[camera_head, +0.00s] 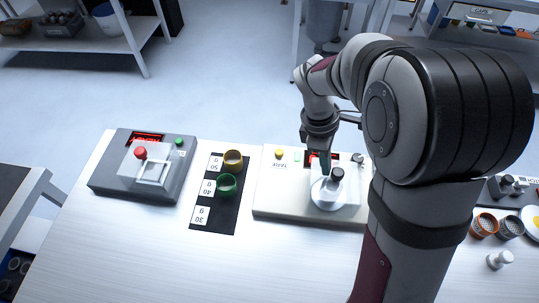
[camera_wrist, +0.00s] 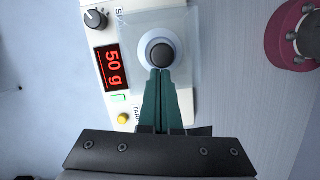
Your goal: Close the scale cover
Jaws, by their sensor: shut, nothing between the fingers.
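The white scale (camera_head: 275,200) stands on the table in the head view, partly hidden by my arm. In the wrist view its red display (camera_wrist: 113,67) reads 50 g. A pale, see-through square cover part (camera_wrist: 185,25) lies over its pan area, and a round white piece with a dark round knob (camera_wrist: 162,55) shows there. The knob is also in the head view (camera_head: 337,173). Whether the cover is fully down is hard to tell. My gripper (camera_wrist: 161,72) has its green fingers together, empty, with the tips at the knob's edge; contact is unclear. It also shows in the head view (camera_head: 326,168).
A grey machine with a red knob (camera_head: 141,153) stands left. Orange and grey cups (camera_head: 484,226) and a small white piece (camera_head: 499,259) are right. The front table is clear.

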